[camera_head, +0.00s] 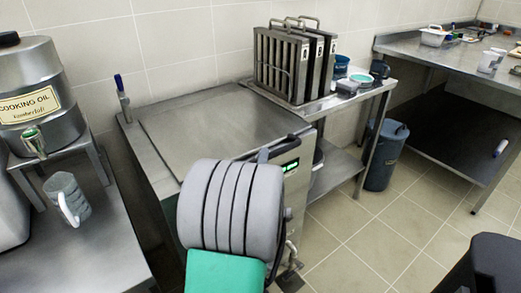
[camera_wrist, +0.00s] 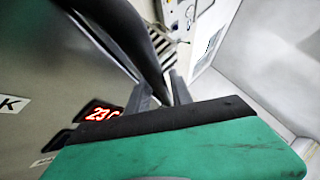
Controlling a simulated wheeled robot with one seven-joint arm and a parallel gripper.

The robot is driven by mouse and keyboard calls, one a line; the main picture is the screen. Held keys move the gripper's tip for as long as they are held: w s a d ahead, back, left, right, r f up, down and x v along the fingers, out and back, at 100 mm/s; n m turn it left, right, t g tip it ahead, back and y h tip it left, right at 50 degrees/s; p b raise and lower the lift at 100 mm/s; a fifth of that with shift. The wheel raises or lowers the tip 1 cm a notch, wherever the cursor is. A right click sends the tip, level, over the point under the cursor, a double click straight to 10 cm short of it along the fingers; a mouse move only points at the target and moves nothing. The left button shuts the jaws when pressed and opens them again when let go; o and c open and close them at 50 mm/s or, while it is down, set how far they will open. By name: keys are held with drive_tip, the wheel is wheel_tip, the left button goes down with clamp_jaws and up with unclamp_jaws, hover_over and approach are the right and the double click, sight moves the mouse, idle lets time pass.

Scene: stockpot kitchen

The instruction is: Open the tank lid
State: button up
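The tank is a steel floor unit with a broad flat lid (camera_head: 215,130) that lies down, closed. A black bar handle (camera_head: 284,146) runs along the lid's front edge, partly hidden by my arm. In the wrist view the black bar (camera_wrist: 130,35) comes down from the top towards my gripper (camera_wrist: 161,92). My two grey fingers stand apart, one on each side of the bar's near end. I cannot tell whether they press on it.
A side table (camera_head: 345,100) with several upright metal racks (camera_head: 290,65) stands right of the tank. A bin (camera_head: 385,155) stands right, beside open floor (camera_head: 365,225).

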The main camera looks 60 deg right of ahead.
drive_tip(key=x, duration=0.2)
drive_tip(key=shift+w+d+r, duration=0.15)
drive_tip(key=shift+d, duration=0.2)
drive_tip(key=shift+c, duration=0.5)
clamp_jaws()
idle(0.6)
